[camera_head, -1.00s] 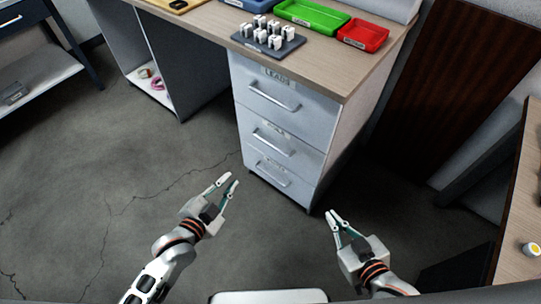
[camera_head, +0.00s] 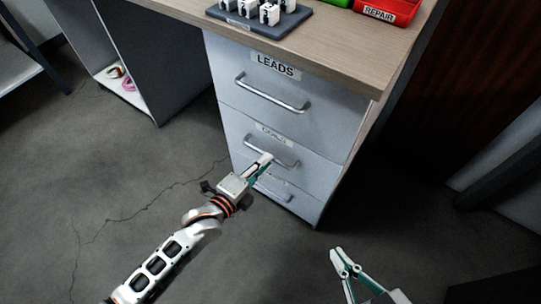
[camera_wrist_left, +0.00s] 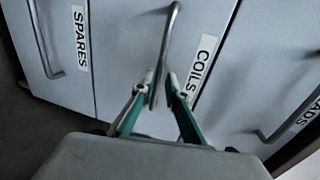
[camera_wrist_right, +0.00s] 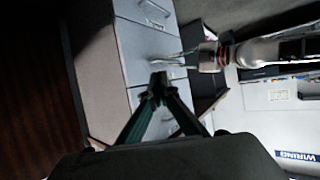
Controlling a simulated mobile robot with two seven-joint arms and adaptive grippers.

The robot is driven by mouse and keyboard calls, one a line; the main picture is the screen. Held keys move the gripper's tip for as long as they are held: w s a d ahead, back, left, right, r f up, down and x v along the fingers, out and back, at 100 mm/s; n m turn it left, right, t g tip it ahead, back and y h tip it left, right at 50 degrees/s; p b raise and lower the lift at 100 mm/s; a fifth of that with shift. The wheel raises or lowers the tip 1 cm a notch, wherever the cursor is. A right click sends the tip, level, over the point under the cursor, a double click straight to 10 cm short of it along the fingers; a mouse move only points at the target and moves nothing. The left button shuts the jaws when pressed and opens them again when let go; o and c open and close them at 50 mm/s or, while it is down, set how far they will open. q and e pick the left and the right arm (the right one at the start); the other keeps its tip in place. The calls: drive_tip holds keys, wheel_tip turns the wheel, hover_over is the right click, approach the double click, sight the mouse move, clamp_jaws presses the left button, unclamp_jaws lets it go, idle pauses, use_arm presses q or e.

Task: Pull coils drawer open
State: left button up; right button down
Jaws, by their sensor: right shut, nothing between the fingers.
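The coils drawer (camera_head: 250,131) is the middle of three grey drawers and sits flush with the others. Its label (camera_wrist_left: 201,62) reads COILS in the left wrist view. Its bar handle (camera_wrist_left: 168,40) runs down between the fingers of my left gripper (camera_wrist_left: 161,78). My left gripper (camera_head: 264,162) is open, with one finger on each side of the handle; whether either finger touches it I cannot tell. In the head view the gripper hides part of the handle. My right gripper (camera_head: 341,256) is shut and empty, low in front of the cabinet; its fingertips show in the right wrist view (camera_wrist_right: 158,80).
The LEADS drawer (camera_head: 300,83) is above, and the SPARES drawer (camera_wrist_left: 60,20) is below. A dark tray of white pieces (camera_head: 262,19) and a red REPAIR bin (camera_head: 388,9) stand on the desktop (camera_head: 340,45). The floor (camera_head: 110,190) on the left is clear.

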use_arm(q)
drive_tip(key=b+x, duration=0.1)
drive_tip(key=x, duration=0.2)
drive_tip(key=shift+w+d+f, duration=0.1)
drive_tip(key=shift+d+f, duration=0.05)
drive_tip(key=shift+f, duration=0.1)
drive_tip(key=shift+w+r, duration=0.1)
use_arm(e)
drive_tip(key=shift+w+a+r, duration=0.25)
drive_tip(key=shift+a+r, duration=0.05)
drive_tip(key=shift+a, duration=0.15)
use_arm(q)
clamp_jaws()
